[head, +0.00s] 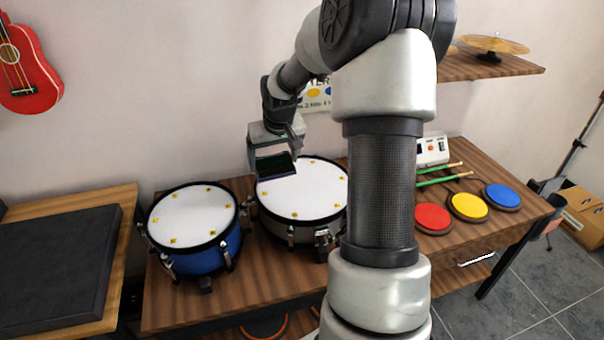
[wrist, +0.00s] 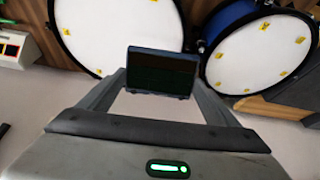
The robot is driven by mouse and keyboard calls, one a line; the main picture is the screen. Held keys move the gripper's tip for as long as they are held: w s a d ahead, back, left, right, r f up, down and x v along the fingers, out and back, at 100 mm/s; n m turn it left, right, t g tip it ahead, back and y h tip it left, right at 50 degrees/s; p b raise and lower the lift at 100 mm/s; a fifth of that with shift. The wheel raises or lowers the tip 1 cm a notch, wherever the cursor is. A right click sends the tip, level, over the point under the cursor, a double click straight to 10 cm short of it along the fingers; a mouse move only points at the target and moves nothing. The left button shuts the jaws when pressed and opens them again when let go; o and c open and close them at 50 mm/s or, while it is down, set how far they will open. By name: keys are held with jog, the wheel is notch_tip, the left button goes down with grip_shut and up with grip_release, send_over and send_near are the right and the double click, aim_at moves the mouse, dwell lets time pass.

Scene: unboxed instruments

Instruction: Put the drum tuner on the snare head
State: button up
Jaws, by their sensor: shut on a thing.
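My gripper (head: 273,160) is shut on the drum tuner (head: 280,168), a small dark, flat box. In the wrist view the tuner (wrist: 161,74) sits between the tips of my two fingers, its dark greenish face toward the camera. A smaller blue drum (head: 192,215), also white-headed, stands to the left. My arm hides the grey drum's right edge.
Both drums stand on a wooden table (head: 160,312). Red (head: 433,217), yellow (head: 468,206) and blue (head: 502,196) pads, green sticks (head: 440,180) and a white device (head: 432,150) lie right of my arm. Cymbals (head: 492,45) rest on a shelf above.

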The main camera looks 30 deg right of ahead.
jog(key=w+d+p, duration=0.1)
jog(key=d+p, duration=0.1)
jog(key=d, duration=0.8)
send_over(305, 186)
jog(key=shift+m, duration=0.4)
notch_tip(305, 186, down, 6)
jog(key=shift+f, duration=2.3)
jog(key=shift+f, duration=0.1)
jog(key=shift+f, duration=0.15)
jog(key=o, duration=1)
jog(key=shift+o, duration=0.2)
jog(key=shift+r, duration=0.55)
jog(key=v, duration=1.1)
jog(key=shift+s+a+r, duration=0.15)
jog(key=shift+s+a, duration=0.05)
jog(key=shift+a, duration=0.05)
